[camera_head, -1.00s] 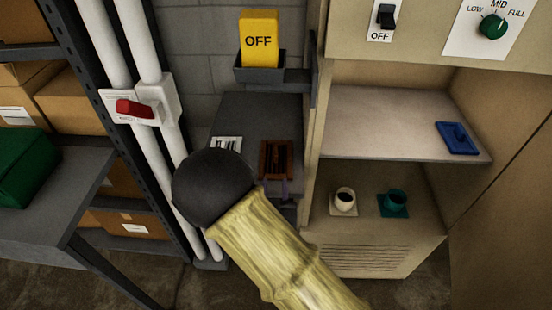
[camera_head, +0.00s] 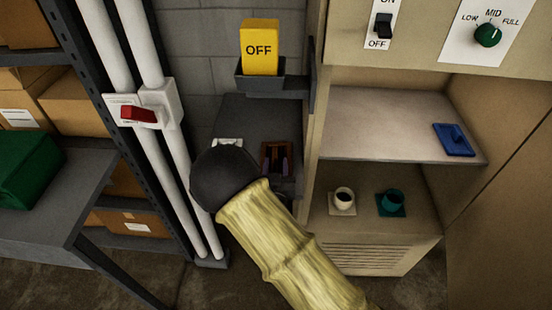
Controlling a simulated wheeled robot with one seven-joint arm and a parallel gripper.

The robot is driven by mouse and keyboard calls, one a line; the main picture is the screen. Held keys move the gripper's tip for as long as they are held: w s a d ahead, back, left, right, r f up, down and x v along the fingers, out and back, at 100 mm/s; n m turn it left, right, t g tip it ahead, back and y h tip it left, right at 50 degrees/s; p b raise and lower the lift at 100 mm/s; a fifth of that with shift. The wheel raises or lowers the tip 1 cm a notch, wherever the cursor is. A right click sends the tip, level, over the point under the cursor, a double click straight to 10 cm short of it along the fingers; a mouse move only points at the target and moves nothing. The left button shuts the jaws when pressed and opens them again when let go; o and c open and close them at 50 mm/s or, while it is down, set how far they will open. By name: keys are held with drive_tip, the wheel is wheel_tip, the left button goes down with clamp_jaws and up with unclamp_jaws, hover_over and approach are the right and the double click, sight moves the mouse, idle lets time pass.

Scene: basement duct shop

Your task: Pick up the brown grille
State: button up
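The brown grille (camera_head: 277,147) lies on the dark grey shelf between the white pipes and the beige cabinet. Its far edge shows, and its near part is covered. My gripper (camera_head: 277,168) is at the grille, with small dark and purple parts over its near half. My arm's black rounded joint and yellow link hide most of the gripper. Whether the fingers are apart or closed on the grille does not show clearly. A white grille (camera_head: 228,143) lies just left of it, mostly hidden behind the black joint.
A red switch (camera_head: 138,114) is on the left pipes.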

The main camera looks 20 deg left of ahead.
sight(276, 157)
drive_tip(key=x, duration=0.2)
drive_tip(key=shift+w+a, duration=0.1)
drive_tip(key=shift+w, duration=0.3)
clamp_jaws()
